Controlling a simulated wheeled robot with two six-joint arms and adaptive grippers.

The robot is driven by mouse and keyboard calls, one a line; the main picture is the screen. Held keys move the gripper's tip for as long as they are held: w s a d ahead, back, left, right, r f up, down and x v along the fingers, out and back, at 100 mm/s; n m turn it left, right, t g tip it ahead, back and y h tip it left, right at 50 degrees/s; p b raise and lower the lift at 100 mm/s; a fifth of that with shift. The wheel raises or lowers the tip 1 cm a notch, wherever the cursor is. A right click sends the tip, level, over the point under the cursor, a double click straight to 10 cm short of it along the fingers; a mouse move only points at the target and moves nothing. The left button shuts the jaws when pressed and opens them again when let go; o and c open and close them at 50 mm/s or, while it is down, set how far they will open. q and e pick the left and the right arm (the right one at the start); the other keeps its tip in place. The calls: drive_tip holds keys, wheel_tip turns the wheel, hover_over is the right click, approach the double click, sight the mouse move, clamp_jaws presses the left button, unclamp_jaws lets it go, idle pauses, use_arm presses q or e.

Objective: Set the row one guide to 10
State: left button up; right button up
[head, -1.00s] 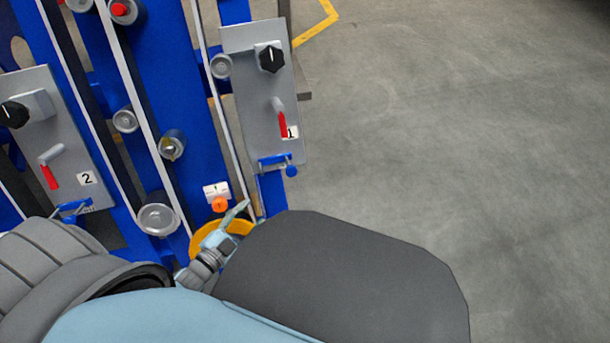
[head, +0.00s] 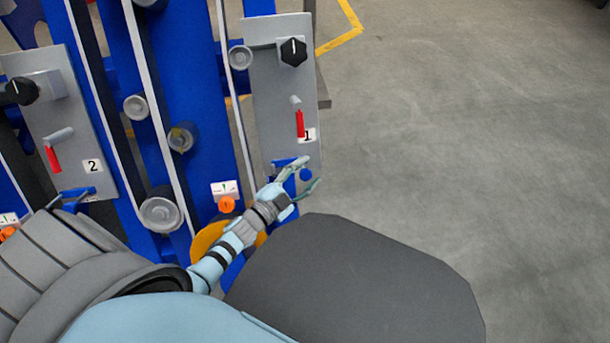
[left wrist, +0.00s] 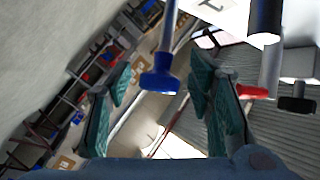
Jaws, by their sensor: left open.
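The row one panel (head: 273,110) is a grey plate marked 1. It carries a black knob (head: 293,52) with a white line, a red-tipped lever (head: 300,122), and a blue fitting at its lower edge with a round blue knob (head: 306,174). My left gripper (head: 311,170) is open, with its fingers on either side of that knob in the head view. In the left wrist view the blue knob (left wrist: 160,82) on its stem shows between the open teal fingers (left wrist: 164,108); I cannot tell whether they touch it. No guide setting is readable.
A second grey panel (head: 70,140) marked 2 stands at the left with a similar knob and lever. An orange knob (head: 227,205) sits under a small white scale label (head: 224,188). Blue beams and rollers fill the left. The floor at right is clear.

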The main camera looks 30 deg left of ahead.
use_arm(q)
clamp_jaws()
drive_tip(key=shift+s+a, duration=0.3)
drive_tip(key=shift+a, duration=0.1)
unclamp_jaws()
use_arm(e)
drive_tip(key=shift+w+f, duration=0.1)
drive_tip(key=shift+f, duration=0.25)
use_arm(q)
drive_tip(key=v, duration=1.2)
